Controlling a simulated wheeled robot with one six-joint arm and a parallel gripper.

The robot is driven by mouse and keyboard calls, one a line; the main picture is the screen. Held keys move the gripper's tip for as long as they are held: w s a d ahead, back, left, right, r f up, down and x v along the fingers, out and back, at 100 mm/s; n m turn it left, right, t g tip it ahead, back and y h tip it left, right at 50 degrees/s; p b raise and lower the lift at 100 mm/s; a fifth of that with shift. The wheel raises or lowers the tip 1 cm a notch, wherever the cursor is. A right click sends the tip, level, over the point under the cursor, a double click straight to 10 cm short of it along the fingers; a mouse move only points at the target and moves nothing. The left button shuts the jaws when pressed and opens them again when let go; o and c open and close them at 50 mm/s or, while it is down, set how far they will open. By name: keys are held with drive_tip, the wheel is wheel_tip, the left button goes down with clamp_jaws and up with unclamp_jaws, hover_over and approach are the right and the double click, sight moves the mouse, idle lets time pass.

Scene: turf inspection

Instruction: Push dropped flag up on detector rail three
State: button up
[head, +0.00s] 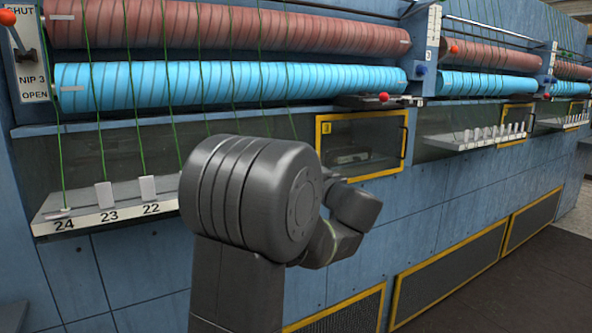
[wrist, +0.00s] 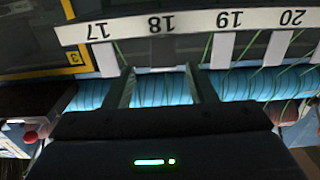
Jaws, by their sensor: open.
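The detector rail (head: 120,213) is a pale ledge at the left of the head view, with labels 24, 23 and 22 showing; my arm hides its right part. Flag 24 (head: 58,213) lies flat, while flag 23 (head: 104,195) and flag 22 (head: 147,189) stand upright. The wrist view is upside down and shows the rail's edge (wrist: 190,23) with labels 17 to 20. White flags 17 (wrist: 105,60), 19 (wrist: 222,50) and 20 (wrist: 277,47) stand there. At 18 I see a dark patch (wrist: 162,52); its posture is unclear. My gripper (wrist: 164,84) is open, its fingers either side of position 18.
Green threads run from the blue roller (head: 230,83) and red roller (head: 230,28) down to the rail. A yellow-framed window (head: 362,145) is right of my arm. Further rails with white flags (head: 480,136) lie beyond. The dark floor (head: 530,270) is clear at right.

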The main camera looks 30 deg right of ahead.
drive_tip(key=w, duration=0.5)
drive_tip(key=shift+w+a+p, duration=0.25)
drive_tip(key=shift+a+p, duration=0.05)
drive_tip(key=shift+a, duration=0.1)
drive_tip(key=c, duration=1)
